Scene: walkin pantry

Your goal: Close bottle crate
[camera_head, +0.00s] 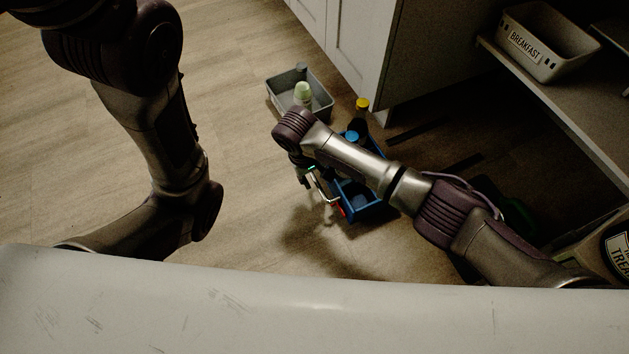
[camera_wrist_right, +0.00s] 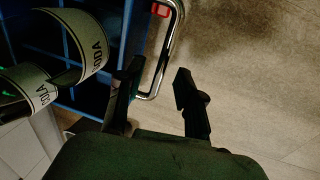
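The blue bottle crate (camera_head: 361,210) stands on the wood floor, partly hidden under my right arm. A metal bar handle (camera_head: 321,190) with a red part sticks out at the crate's near left side; the handle also shows in the right wrist view (camera_wrist_right: 168,55). My right gripper (camera_wrist_right: 158,82) is open, its fingers apart near the handle's bent lower end. I cannot tell whether they touch it. My left gripper is out of view.
A grey bin (camera_head: 316,108) with a pale green-topped bottle (camera_head: 302,92) stands behind the crate. A yellow-capped bottle (camera_head: 362,104) stands near the white cabinet (camera_head: 352,50). A BREAKFAST bin (camera_head: 545,45) sits on the right shelf. Floor on the left is clear.

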